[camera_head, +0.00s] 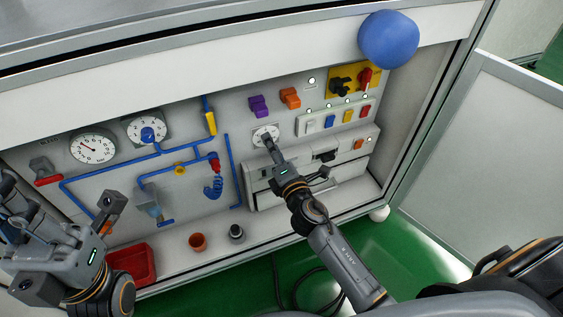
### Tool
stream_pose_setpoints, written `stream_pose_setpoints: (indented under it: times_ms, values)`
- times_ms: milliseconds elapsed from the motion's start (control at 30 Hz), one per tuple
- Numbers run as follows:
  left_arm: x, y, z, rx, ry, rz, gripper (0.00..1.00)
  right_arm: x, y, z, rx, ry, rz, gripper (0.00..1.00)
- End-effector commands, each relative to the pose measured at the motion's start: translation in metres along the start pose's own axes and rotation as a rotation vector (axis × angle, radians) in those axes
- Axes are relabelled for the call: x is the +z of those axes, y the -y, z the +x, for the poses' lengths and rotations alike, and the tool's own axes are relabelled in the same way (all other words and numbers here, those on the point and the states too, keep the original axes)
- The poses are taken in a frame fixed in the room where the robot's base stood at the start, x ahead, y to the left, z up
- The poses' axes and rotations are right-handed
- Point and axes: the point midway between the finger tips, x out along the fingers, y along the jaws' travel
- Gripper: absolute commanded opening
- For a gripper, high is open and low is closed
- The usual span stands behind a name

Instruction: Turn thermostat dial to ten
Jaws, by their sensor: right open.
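A small white dial plate (261,131) with scale marks is on the panel, right of the blue pipes. My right gripper (268,143) is at this dial, its fingers in front of the dial's middle and hiding any knob there. It is open; I cannot tell whether it touches the dial. The dial's setting is not readable. Another white dial (134,124) with a blue knob and a round gauge (93,149) with a needle are farther left. My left gripper (76,246) is open and empty at the lower left, its fingers spread wide.
Purple (258,106) and orange (290,97) knobs sit above the dial. A blue ball (388,39) is at the upper right.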

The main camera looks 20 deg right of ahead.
Motion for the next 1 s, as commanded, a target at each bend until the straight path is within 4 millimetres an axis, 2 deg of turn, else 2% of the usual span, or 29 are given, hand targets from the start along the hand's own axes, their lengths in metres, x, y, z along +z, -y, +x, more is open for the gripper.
stream_pose_setpoints:
  times_ms: [300, 500, 700, 1000]
  values:
    - [0.000, 0.000, 0.000, -0.001, 0.001, -0.001, 0.00, 0.000, 0.002, -0.064, -0.005, 0.001, 0.002, 0.47]
    - [0.000, 0.000, 0.000, -0.002, 0.002, -0.001, 0.00, 0.000, 0.001, -0.093, -0.004, 0.002, 0.004, 0.47]
    - [0.000, 0.000, 0.000, -0.002, 0.002, -0.001, 0.00, 0.000, 0.001, -0.106, -0.003, 0.001, 0.001, 0.47]
    - [0.000, 0.000, 0.000, -0.002, 0.002, -0.001, 0.00, 0.000, 0.000, -0.108, -0.001, 0.000, -0.001, 0.47]
